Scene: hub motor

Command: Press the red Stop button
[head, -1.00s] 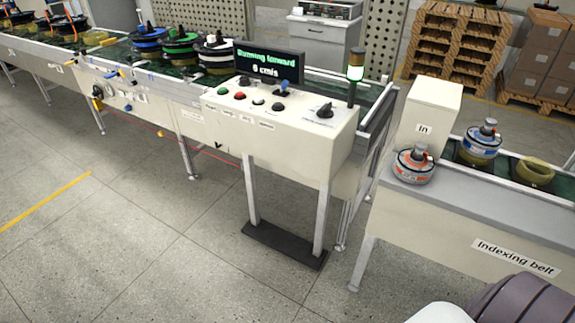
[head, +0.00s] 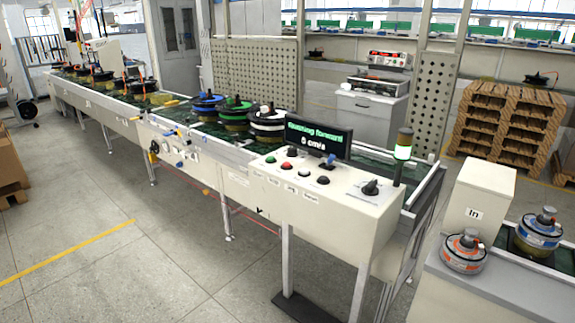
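The control box (head: 335,211) stands right of centre on legs at the near side of the long conveyor. The small labels below are too blurred to read surely. The display (head: 317,137) shows green text, apparently "Running forward" with a speed in cm/s. The signal tower (head: 403,152) is lit green. Neither of my grippers is in view.
The long conveyor (head: 243,155) carries several hub motors toward the back left. The indexing belt table (head: 480,278), with an "In" box (head: 477,205) and motors, stands at the lower right. Pallets (head: 510,130) stand behind. The floor (head: 130,265) at front left is clear.

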